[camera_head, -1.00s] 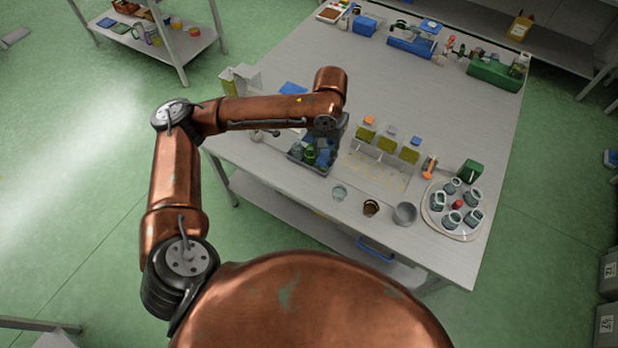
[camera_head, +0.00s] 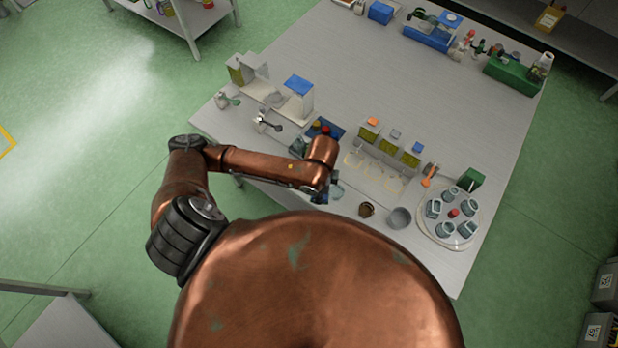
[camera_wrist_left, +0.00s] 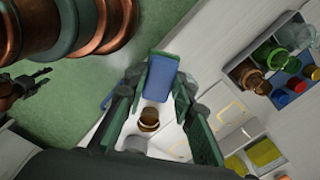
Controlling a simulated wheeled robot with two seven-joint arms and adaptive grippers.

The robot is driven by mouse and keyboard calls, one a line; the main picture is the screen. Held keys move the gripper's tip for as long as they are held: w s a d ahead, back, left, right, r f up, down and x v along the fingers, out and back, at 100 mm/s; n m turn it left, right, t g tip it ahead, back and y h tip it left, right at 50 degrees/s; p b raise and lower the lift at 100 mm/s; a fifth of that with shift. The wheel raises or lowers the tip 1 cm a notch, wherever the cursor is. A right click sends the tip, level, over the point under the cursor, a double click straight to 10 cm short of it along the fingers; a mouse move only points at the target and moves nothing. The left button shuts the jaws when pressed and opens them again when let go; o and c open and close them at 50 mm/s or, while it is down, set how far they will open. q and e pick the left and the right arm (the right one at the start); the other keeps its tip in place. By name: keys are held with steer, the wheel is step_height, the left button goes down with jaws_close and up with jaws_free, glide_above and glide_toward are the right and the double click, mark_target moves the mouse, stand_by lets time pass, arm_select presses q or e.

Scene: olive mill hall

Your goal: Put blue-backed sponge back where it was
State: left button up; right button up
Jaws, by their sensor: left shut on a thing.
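My left gripper (camera_head: 326,194) is near the table's front edge in the head view, mostly hidden under its own copper arm. In the left wrist view its green fingers (camera_wrist_left: 161,84) are shut on the blue-backed sponge (camera_wrist_left: 161,73), which shows as a blue slab between the fingertips. The sponge is held over the front edge area, with floor and table behind it. A compartmented caddy (camera_wrist_left: 264,84) with bottles and coloured caps stands to the right in that view; in the head view it is partly behind my arm.
On the table (camera_head: 400,75) stand a brown jar (camera_head: 366,209), a grey cup (camera_head: 399,218) and a round tray (camera_head: 425,226) with several jars. A rack with yellow-green containers (camera_head: 389,145) stands behind them. The table's middle is clear.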

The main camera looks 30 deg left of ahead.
arm_select(q)
steer(key=shift+s+a+f+m, duration=0.3)
steer(key=shift+s+m, duration=0.1)
steer(key=shift+s, duration=0.1)
steer(key=w+a+f, duration=0.8)
steer(key=w, duration=0.1)
steer(key=shift+f, duration=0.2)
steer(key=shift+w+a+f, duration=0.25)
steer(key=shift+w+f, duration=0.05)
steer(key=shift+f, duration=0.15)
steer(key=shift+a+f, duration=0.1)
steer(key=shift+f, duration=1.55)
arm_select(e)
steer(key=shift+w+a+r, duration=0.1)
steer(key=shift+w+r, duration=0.15)
steer(key=shift+w, duration=0.5)
steer(key=shift+w+r, duration=0.2)
steer(key=shift+w, duration=0.55)
